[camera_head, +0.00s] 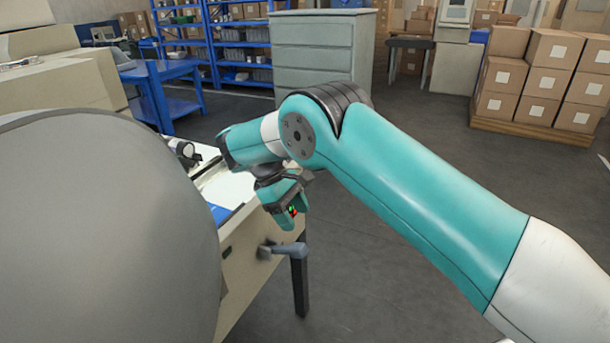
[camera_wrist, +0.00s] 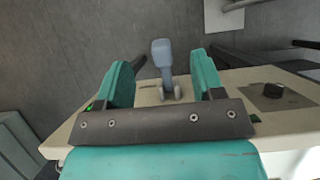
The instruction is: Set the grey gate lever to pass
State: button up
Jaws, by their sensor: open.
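The grey gate lever (camera_head: 290,249) sticks out from the side panel of the wrapper machine (camera_head: 240,262), with its handle pointing right in the head view. In the wrist view the lever (camera_wrist: 162,58) shows between my two fingers, its handle pointing up the picture from its pivot on the panel. My gripper (camera_head: 287,207) hangs just above the lever in the head view. In the wrist view my gripper (camera_wrist: 161,62) is open, one teal finger on each side of the lever with gaps between. I cannot make out any pass marking.
A black knob (camera_wrist: 272,90) sits on the panel to the right of the lever in the wrist view. A large grey rounded body (camera_head: 105,220) fills the left of the head view. Clear floor (camera_head: 385,270) lies to the right of the machine.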

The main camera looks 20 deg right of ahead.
notch_tip(320, 180, up, 8)
jog(key=p, duration=0.4)
jog(key=shift+s+f, duration=0.2)
jog(key=shift+s, duration=0.1)
jog(key=shift+d, duration=0.1)
jog(key=s+d+r+t+y, duration=0.1)
jog(key=s+r, duration=0.2)
jog(key=r, duration=0.3)
jog(key=s+d+r+t, duration=0.1)
jog(key=s+r+t, duration=0.15)
jog(key=r, duration=0.35)
jog(key=s+a+r+m+y, duration=0.1)
jog(key=s+a+r+y, duration=0.1)
jog(key=s, duration=1)
jog(key=s+a+r+m+y, duration=0.1)
jog(key=s+y, duration=0.4)
jog(key=s, duration=0.7)
jog(key=shift+s+a+r+m+t, duration=0.2)
jog(key=shift+a+r+m+t, duration=0.2)
jog(key=shift+r, duration=0.35)
